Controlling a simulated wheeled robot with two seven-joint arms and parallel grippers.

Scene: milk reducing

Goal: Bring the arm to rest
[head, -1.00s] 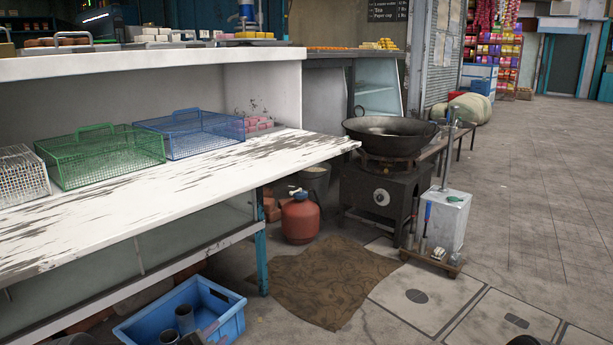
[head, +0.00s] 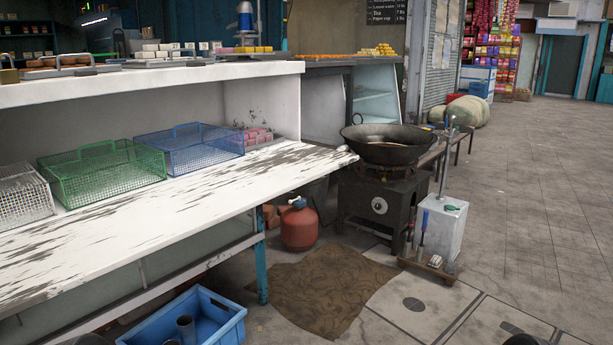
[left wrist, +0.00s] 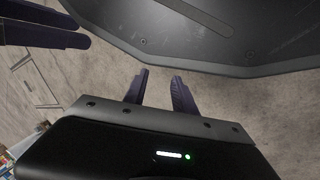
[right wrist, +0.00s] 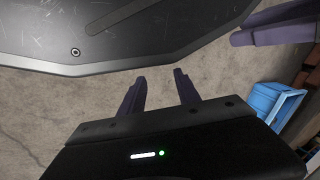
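My left gripper (left wrist: 160,76) shows in the left wrist view with its two dark fingers apart and nothing between them. It is over bare grey floor. My right gripper (right wrist: 159,74) shows in the right wrist view, also with fingers apart and empty, over grey floor. Each wrist view shows the fingers of my other gripper near an upper corner. Neither gripper can be made out in the head view.
A white worn counter (head: 200,205) with wire baskets, including a green one (head: 100,175), stands at left. A blue crate (head: 232,326) is below it. A wok (head: 385,150) sits on a black stove (head: 360,205). A red gas cylinder (head: 298,228) is beside it. Floor at right is clear.

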